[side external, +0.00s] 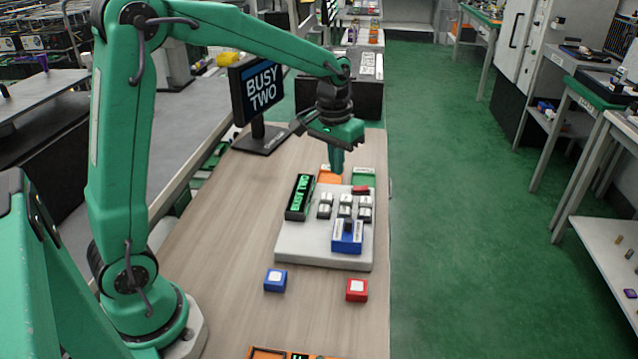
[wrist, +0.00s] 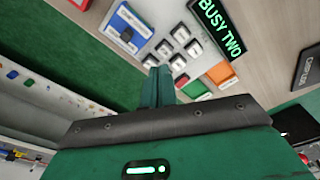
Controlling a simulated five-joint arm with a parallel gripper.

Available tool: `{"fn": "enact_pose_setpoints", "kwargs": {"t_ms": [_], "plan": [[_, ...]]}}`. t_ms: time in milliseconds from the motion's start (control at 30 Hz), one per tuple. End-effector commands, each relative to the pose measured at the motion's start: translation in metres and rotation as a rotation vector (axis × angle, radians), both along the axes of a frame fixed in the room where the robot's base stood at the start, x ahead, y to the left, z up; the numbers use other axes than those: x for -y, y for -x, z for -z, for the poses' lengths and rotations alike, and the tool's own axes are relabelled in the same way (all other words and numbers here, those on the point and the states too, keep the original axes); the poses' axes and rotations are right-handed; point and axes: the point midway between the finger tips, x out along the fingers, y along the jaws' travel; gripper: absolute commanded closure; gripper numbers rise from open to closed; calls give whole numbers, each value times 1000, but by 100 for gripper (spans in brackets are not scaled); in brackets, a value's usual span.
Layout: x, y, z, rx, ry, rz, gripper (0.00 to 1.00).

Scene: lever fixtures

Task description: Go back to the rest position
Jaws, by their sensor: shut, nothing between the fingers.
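My gripper (side external: 337,170) is shut and empty. It points down above the far end of a pale panel (side external: 300,240) on the wooden table. In the wrist view its green fingers (wrist: 158,78) are together in front of the keys. The panel carries a blue lever fixture (side external: 347,241) with a dark handle, several grey-white keys (side external: 345,212), a small red part (side external: 361,190) and a black display (side external: 299,197) with green text. The wrist view shows the blue fixture (wrist: 130,23) and the display (wrist: 218,28), reading "BUSY TWO". Whether the fingertips touch anything is unclear.
An orange block (side external: 330,176) and a green block (side external: 364,177) sit at the panel's far edge. A monitor (side external: 258,90) reading "BUSY TWO" stands behind left. A blue button box (side external: 276,281) and a red one (side external: 357,291) are in front. The table's left side is clear.

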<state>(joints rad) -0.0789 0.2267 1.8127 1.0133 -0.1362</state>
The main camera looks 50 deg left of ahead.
Motion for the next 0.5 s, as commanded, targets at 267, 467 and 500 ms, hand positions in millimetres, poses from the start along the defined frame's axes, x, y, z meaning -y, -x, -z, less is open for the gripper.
{"fn": "enact_pose_setpoints", "kwargs": {"t_ms": [267, 467, 500], "plan": [[11, 45, -38, 88, -10, 46, 100], [17, 78, -56, 150, -17, 79, 100], [18, 85, -59, 162, -19, 85, 100]]}}
